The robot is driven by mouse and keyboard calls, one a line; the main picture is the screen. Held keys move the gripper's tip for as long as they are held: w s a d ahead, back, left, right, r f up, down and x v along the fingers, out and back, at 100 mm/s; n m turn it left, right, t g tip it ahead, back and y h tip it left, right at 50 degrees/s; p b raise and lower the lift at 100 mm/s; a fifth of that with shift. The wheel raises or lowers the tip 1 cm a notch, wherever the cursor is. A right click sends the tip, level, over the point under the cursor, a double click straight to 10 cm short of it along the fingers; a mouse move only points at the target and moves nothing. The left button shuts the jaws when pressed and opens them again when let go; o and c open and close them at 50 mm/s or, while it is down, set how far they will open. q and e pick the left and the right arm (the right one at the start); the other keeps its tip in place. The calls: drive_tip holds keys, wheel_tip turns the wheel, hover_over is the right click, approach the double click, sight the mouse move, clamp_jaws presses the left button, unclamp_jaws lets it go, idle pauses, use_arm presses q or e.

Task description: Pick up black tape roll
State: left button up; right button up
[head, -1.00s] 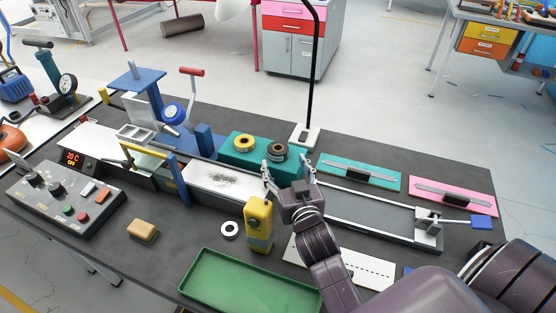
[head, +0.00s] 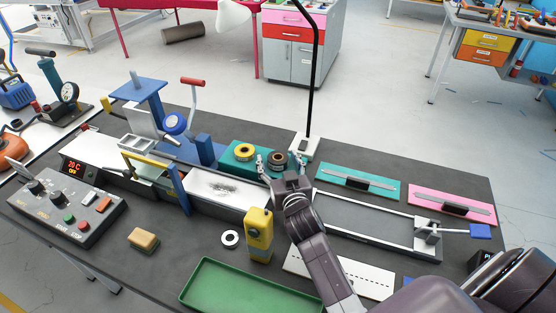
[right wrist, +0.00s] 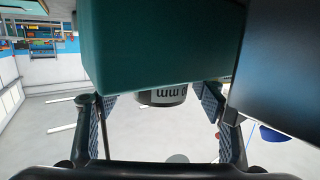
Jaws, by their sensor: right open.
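My right gripper (head: 279,164) is open, with one finger on each side of the black roll. In the right wrist view, the black roll (right wrist: 162,96) shows with pale markings between the two spread fingers, beside the teal block (right wrist: 160,45). Gaps show between it and the fingers, so it is not gripped. My left gripper is not in view.
A yellow device (head: 259,235) stands close left of my right arm. A green tray (head: 250,290) lies at the front. A white plate with a dark patch (head: 225,188) is left of the gripper. A thin black post (head: 313,80) rises behind the teal block.

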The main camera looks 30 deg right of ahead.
drive_tip(key=shift+c, duration=0.3)
drive_tip(key=c, duration=1.3)
drive_tip(key=shift+r, duration=0.1)
